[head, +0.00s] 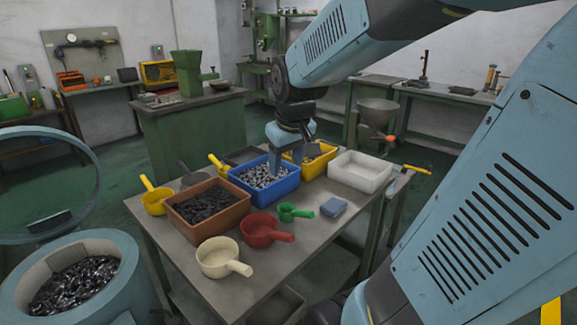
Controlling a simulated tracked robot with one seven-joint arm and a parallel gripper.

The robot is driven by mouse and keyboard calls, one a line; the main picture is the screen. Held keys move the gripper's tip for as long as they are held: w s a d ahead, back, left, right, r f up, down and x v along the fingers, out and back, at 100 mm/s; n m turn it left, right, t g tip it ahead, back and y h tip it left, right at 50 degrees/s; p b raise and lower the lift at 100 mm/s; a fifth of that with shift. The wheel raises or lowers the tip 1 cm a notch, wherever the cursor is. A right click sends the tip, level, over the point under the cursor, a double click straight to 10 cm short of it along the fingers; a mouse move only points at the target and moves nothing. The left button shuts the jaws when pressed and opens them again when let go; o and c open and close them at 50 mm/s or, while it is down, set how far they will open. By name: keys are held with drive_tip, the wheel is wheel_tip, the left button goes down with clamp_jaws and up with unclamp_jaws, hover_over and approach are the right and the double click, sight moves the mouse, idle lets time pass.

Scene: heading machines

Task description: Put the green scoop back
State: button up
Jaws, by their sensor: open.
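The small green scoop (290,211) lies on the table, just behind the red scoop (262,231) and left of a blue block (333,206). Its handle points right. My gripper (284,166) points down over the blue bin (266,194) of small metal parts, with its fingers apart and nothing visible between them. It is behind and above the green scoop, clear of it. I cannot tell whether the fingertips touch the parts in the blue bin.
On the table (187,252) stand a brown bin (205,230) of dark parts, a yellow bin (318,165) and a white bin (360,181). A cream scoop (220,257) and a yellow scoop (155,200) lie at the front and left. The front right of the tabletop is bare.

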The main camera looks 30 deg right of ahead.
drive_tip(key=s+a+r, duration=0.2)
drive_tip(key=s, duration=0.3)
drive_tip(key=s+a+r+m+t, duration=0.1)
drive_tip(key=s+a+r, duration=0.1)
drive_tip(key=s, duration=0.3)
drive_tip(key=shift+s+a+r+y, duration=0.2)
drive_tip(key=shift+s+a+y, duration=0.2)
drive_tip(key=shift+a, duration=0.1)
